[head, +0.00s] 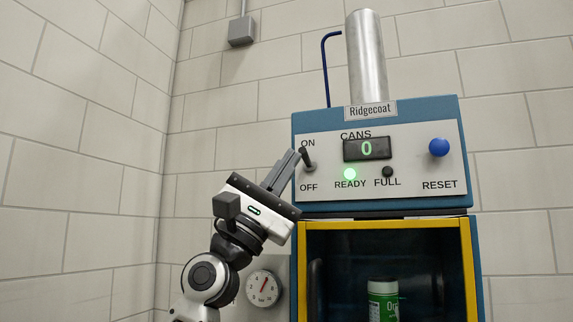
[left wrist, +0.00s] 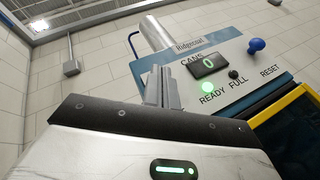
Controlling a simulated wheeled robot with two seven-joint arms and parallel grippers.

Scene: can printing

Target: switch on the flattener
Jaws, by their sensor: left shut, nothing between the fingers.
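The flattener is a blue machine with a white panel (head: 415,165) labelled "Ridgecoat"; the panel also shows in the left wrist view (left wrist: 235,68). Its toggle switch (head: 309,162) sits between the ON and OFF labels at the panel's left, its lever tilted up toward ON. The READY lamp (head: 349,174) glows green, and the CANS display (head: 367,149) reads 0. My left gripper (head: 296,157) is shut and empty, its fingertips right beside the switch; I cannot tell whether they touch it. In the left wrist view the fingers (left wrist: 157,76) hide the switch. My right gripper is out of view.
A green can (head: 383,303) stands in the yellow-framed opening (head: 385,224) below the panel. A blue RESET knob (head: 439,147) and dark FULL lamp (head: 387,171) are on the panel's right. A pressure gauge (head: 263,288) sits lower left. A tiled wall is behind.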

